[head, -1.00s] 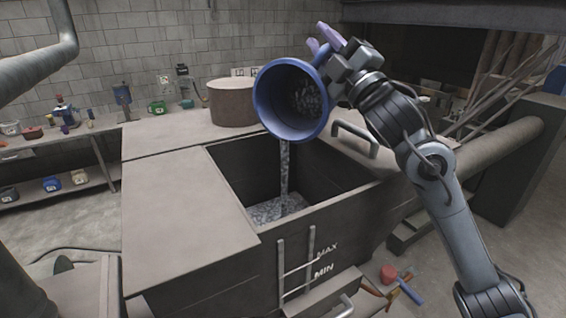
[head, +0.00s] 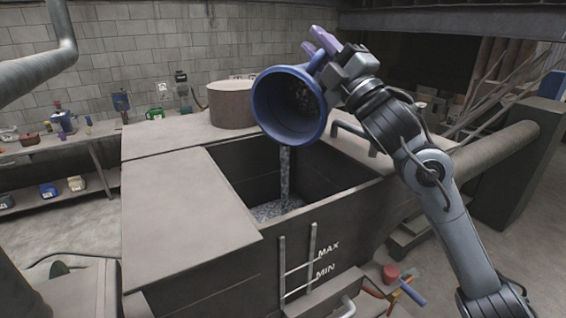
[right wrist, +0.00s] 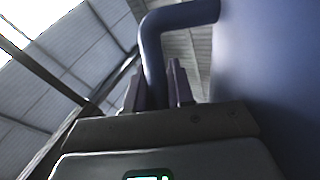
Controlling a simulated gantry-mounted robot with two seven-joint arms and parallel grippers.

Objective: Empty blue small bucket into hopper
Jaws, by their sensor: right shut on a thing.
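The blue small bucket (head: 262,104) is tipped over the hopper in the head view, its mouth facing me and downward. A thin stream of grey granules (head: 285,172) falls from its rim into the hopper (head: 335,230). Grey granules also lie on the hopper floor (head: 275,210), and some show inside the bucket. My right gripper (head: 322,42) is at the bucket's upper right, shut on its handle. In the right wrist view the blue handle (right wrist: 153,50) passes by the fingers, and the bucket wall (right wrist: 270,70) fills the right side. My left gripper is not in view.
A flat cover (head: 185,200) lies over the hopper's left part. A round brown drum (head: 232,103) stands behind the opening. A metal handle (head: 355,135) rises at the hopper's right rim. A thick pipe (head: 490,150) runs at the right. Red and blue tools lie on the floor at lower right.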

